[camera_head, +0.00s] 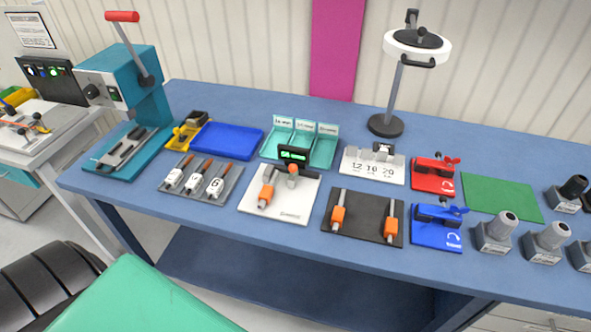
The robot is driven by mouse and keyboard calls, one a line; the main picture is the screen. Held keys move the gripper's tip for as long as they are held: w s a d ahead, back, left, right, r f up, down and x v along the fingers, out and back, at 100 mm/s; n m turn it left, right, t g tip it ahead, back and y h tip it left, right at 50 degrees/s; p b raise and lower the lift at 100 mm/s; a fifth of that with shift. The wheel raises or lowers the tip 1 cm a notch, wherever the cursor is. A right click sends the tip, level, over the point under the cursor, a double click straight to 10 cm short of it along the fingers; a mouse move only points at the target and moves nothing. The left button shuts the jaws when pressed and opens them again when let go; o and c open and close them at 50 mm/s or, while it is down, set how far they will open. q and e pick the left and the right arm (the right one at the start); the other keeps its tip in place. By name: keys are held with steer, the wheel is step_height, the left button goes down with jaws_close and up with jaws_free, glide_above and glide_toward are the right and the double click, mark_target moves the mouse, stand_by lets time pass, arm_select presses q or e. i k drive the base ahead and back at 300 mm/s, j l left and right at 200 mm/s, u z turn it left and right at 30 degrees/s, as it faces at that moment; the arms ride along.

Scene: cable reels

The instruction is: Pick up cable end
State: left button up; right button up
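No cable end can be made out for certain. A dark plate (366,222) on the blue bench holds two upright rods with orange parts, the left one (338,216) and the right one (390,228). A white plate (290,208) left of it carries an orange-and-metal piece (266,190) and a small black display with green digits (293,155). Neither of my grippers is in view.
The blue bench (270,112) also holds a teal lever press (125,95), a blue tray (227,139), a teal three-part bin (322,150), red (432,180) and blue (436,238) fixtures, a green mat (502,197), grey connectors (495,235) and a magnifier lamp (415,48).

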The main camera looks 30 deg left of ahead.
mark_target(265, 195)
steer(key=u, duration=1.15)
